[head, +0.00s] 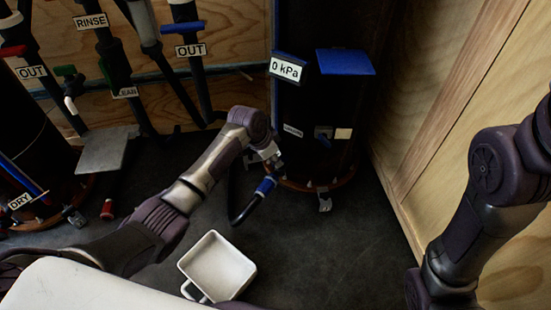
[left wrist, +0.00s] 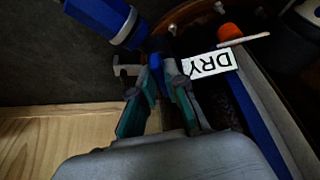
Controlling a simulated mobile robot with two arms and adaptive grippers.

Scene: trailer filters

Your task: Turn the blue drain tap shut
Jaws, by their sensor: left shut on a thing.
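My left gripper (head: 272,158) reaches in from the left to the foot of the black filter column (head: 305,110). In the left wrist view its fingers (left wrist: 160,85) are closed on a small blue part between the tips, which looks like the blue drain tap (left wrist: 158,70); the fingers hide most of it. A drain spout with a blue collar (head: 265,186) hangs just below the gripper, and the collar shows at the top of the wrist view (left wrist: 105,18). The tap's exact angle is hard to tell. My right arm shows at the right, but its gripper is out of the picture.
A white square pan (head: 217,265) stands on the dark floor below the spout. The column bears a "0 kPa" display (head: 288,68) and a blue plate (head: 345,62). A "DRY" label (left wrist: 210,62) is close beside the fingers. Wooden walls bound the right; labelled pipes stand at the left.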

